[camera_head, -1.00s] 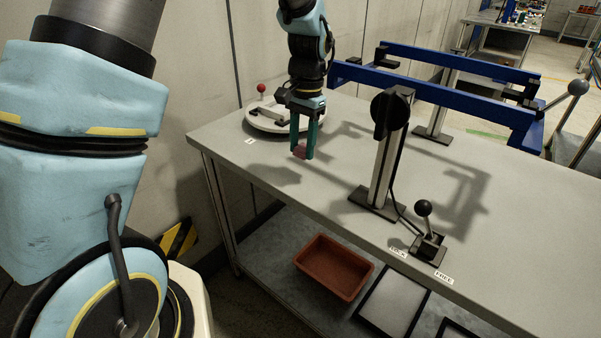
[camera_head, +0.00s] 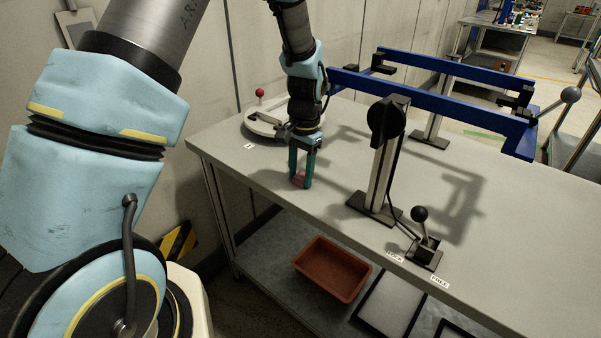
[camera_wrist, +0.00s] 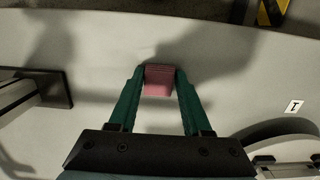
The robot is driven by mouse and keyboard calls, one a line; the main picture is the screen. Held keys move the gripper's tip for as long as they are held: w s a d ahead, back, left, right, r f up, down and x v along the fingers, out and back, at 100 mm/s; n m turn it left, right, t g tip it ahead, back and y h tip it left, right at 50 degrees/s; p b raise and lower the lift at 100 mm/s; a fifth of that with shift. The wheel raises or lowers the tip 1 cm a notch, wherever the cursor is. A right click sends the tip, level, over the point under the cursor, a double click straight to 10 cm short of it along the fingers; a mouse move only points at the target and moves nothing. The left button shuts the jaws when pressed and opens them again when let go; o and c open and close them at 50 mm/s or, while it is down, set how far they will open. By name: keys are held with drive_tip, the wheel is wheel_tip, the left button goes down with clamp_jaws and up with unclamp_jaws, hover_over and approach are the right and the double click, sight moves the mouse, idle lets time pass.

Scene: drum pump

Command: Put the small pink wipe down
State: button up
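The small pink wipe (camera_wrist: 158,81) is between the two green fingertips of my gripper (camera_wrist: 158,78) in the wrist view, with both fingers against its sides. In the head view the pink wipe (camera_head: 299,179) shows low between the fingers of my gripper (camera_head: 300,181). The gripper points down over the grey tabletop (camera_head: 340,215), near its front left part. The wipe is at or just above the table surface; I cannot tell whether it touches.
A round white plate with a red-knobbed lever (camera_head: 262,120) is behind the gripper. A metal post with a black knob (camera_head: 382,160) and a black-ball lever (camera_head: 424,240) stand to the right. A blue frame (camera_head: 440,95) is behind. A red-brown bin (camera_head: 332,268) is on the lower shelf. Bare tabletop surrounds the gripper.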

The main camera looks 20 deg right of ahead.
sight(303, 174)
drive_tip(key=o, duration=0.4)
drive_tip(key=shift+c, duration=0.2)
wheel_tip(303, 174, up, 12)
drive_tip(key=d+b, duration=0.1)
drive_tip(key=b, duration=0.2)
drive_tip(key=w+a+n+h, duration=0.15)
drive_tip(key=a+n, duration=0.35)
drive_tip(key=a, duration=1.2)
drive_tip(key=s+a+f+n+t, duration=0.1)
drive_tip(key=s+a+n, duration=0.1)
drive_tip(key=a, duration=0.5)
drive_tip(key=s+a+f+n+t, duration=0.1)
drive_tip(key=s+a+n, duration=0.2)
drive_tip(key=a, duration=0.4)
drive_tip(key=shift+s+n, duration=0.15)
drive_tip(key=shift+n, duration=0.35)
